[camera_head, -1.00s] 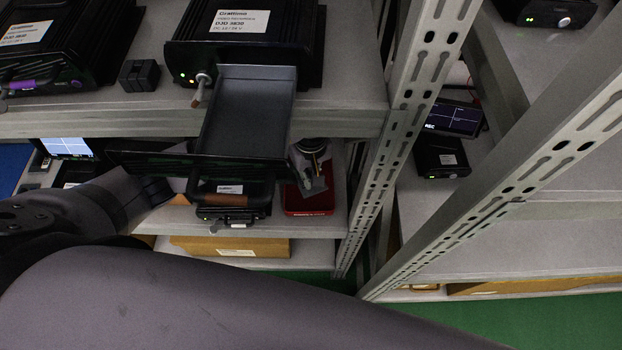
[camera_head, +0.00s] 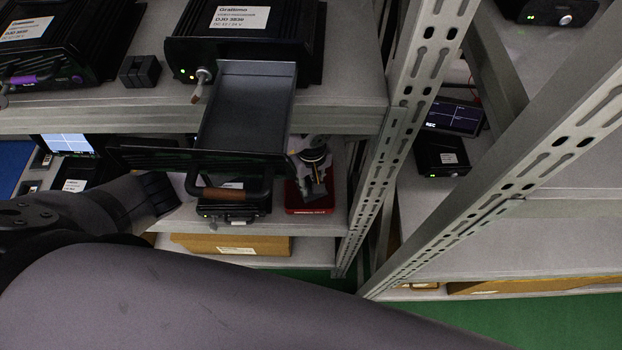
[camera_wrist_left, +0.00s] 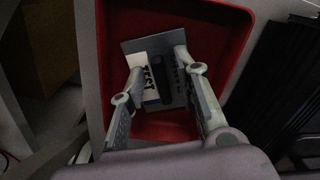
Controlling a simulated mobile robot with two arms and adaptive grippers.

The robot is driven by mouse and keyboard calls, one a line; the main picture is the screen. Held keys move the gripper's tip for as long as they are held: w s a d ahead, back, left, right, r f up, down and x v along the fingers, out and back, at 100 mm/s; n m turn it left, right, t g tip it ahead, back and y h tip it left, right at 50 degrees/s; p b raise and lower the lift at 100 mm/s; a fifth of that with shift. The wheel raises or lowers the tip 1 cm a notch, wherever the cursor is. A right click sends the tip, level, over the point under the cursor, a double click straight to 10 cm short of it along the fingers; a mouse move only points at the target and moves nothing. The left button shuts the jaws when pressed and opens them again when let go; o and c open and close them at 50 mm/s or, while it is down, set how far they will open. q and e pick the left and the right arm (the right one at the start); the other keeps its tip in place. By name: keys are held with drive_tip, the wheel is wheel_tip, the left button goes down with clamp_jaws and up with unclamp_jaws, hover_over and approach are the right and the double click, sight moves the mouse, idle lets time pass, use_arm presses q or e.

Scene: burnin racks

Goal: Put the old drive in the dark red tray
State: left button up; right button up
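The dark red tray (camera_head: 309,211) stands on the lower shelf in the head view; its red wall also shows in the left wrist view (camera_wrist_left: 228,22). The old drive (camera_wrist_left: 152,98), a grey plate with a white label and a dark strip, appears to lie inside the tray in the left wrist view. My left gripper (camera_wrist_left: 158,60) is over it, fingers apart on either side of the dark strip, with a visible gap. In the head view my left gripper (camera_head: 318,178) reaches down at the tray, partly hidden by the open drawer.
An open, empty drawer (camera_head: 247,110) with a handle juts from the black unit (camera_head: 245,45) above the tray. A smaller black unit (camera_head: 232,205) stands left of the tray. A rack upright (camera_head: 385,160) rises on the right. A cardboard box (camera_head: 230,244) sits below.

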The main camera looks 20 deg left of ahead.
use_arm(q)
wheel_tip(320, 180, up, 7)
drive_tip(key=shift+w, duration=0.1)
drive_tip(key=shift+r, duration=0.4)
idle(0.4)
